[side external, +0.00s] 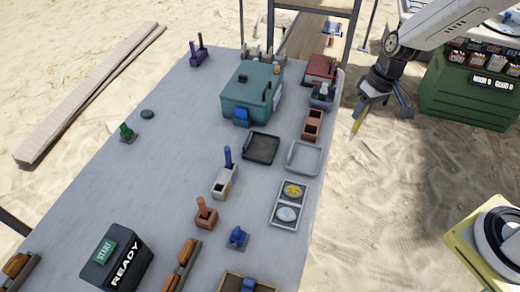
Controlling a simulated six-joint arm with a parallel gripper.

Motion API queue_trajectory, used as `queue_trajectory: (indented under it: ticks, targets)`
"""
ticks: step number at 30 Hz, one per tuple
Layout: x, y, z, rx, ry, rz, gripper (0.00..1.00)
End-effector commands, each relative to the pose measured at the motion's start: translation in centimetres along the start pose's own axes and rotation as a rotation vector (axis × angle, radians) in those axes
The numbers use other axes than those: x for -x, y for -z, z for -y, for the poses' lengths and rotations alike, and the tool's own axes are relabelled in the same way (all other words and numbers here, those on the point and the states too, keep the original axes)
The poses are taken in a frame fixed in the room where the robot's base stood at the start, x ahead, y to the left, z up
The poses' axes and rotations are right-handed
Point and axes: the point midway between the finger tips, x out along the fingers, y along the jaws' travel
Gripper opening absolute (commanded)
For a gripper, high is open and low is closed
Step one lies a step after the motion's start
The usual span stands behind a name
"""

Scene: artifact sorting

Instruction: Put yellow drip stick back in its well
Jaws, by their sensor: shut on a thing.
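The yellow drip stick (357,124) is thin and hangs tilted below my gripper (372,104) at the upper right. My gripper is shut on its upper end. In this view, the stick shows over the sand to the right of the table's edge. Its height is hard to judge. A cream block (224,182) on the table holds an upright blue stick (228,157) and has a dark opening beside it. An orange-brown block (312,124) with dark openings stands near the right edge. I cannot tell which opening is the yellow stick's well.
The grey table (175,130) carries a teal box (252,92), a black tray (261,148), a grey tray (304,158) and a two-dish holder (289,203). A green crate (470,90) stands at right. The table's left middle is mostly clear.

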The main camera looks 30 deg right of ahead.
Motion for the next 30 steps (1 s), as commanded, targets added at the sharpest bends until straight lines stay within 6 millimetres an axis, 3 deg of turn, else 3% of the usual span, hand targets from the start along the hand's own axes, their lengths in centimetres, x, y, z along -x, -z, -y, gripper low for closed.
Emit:
queue_trajectory:
  ticks: [5,11,22,30]
  targets:
    - [-0.6,0.6,1.9,0.084,-0.004,0.008,0.00]
    - [-1.9,1.4,5.7,0.254,-0.010,0.022,0.00]
    - [-4.8,1.6,15.0,0.645,-0.022,0.048,0.00]
    - [-6.9,0.2,22.0,0.924,-0.025,0.059,0.00]
